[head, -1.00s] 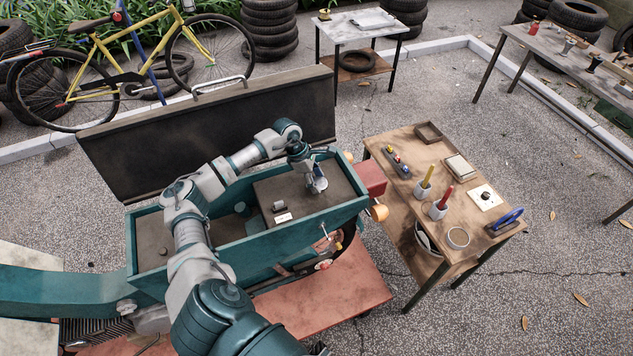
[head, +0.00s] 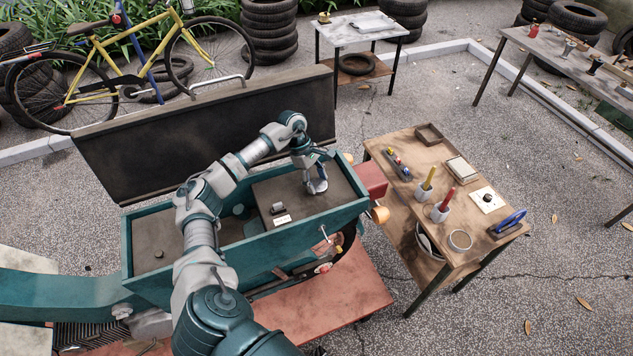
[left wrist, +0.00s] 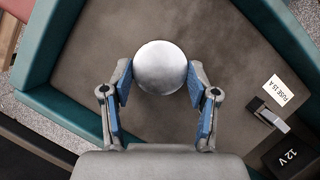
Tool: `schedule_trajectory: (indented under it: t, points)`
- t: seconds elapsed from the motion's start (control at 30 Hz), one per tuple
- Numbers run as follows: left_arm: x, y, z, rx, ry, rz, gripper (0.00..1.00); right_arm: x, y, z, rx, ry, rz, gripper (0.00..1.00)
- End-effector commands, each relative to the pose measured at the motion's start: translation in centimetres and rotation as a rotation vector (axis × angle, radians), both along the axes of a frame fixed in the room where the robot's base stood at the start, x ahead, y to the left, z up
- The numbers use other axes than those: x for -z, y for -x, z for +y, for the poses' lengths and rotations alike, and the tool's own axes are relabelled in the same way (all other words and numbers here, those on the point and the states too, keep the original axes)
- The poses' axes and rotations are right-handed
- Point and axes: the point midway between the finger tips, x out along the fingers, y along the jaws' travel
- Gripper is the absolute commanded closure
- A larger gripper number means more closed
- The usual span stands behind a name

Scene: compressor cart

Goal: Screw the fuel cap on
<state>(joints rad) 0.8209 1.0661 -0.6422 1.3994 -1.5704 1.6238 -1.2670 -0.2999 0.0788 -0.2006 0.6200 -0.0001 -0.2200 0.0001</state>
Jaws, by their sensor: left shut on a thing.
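The fuel cap (left wrist: 161,67) is a round, silvery disc in the left wrist view, over the grey-brown top of the cart's inner box (left wrist: 165,125). My left gripper (head: 317,183) points down near the right end of the open teal cart (head: 300,241). Its two blue-padded fingers are on either side of the cap and shut on it. In the head view, the cap is a small pale shape at the fingertips. The filler neck under it is hidden, so I cannot tell how it sits. My right gripper is in neither current view.
A small fuse holder (head: 278,208) and its label (head: 282,220) are left of the gripper. The raised black lid (head: 190,135) stands behind the arm. The cart's teal walls surround the work area. A wooden table (head: 420,200) with tools stands to the right.

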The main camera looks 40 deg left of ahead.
Motion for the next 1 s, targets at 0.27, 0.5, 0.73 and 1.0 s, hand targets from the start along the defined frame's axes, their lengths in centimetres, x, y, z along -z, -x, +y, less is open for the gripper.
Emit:
schedule_trajectory:
  t: [0.27,0.5,0.73,1.0]
  points:
    - [0.2,0.0,0.2,0.147,-0.003,0.005,0.81,0.9,0.1,0.0,0.0,0.0,0.001,0.6]
    - [0.2,-0.1,0.1,0.167,-0.003,0.005,0.81,1.0,0.1,0.0,0.0,0.0,0.002,0.6]
    - [0.3,-0.3,0.1,0.371,-0.002,0.005,0.81,2.3,0.3,0.0,0.001,0.001,0.004,0.6]
    - [0.2,-0.2,0.1,0.424,-0.002,0.005,0.81,2.3,0.3,-0.1,0.001,0.001,0.004,0.6]
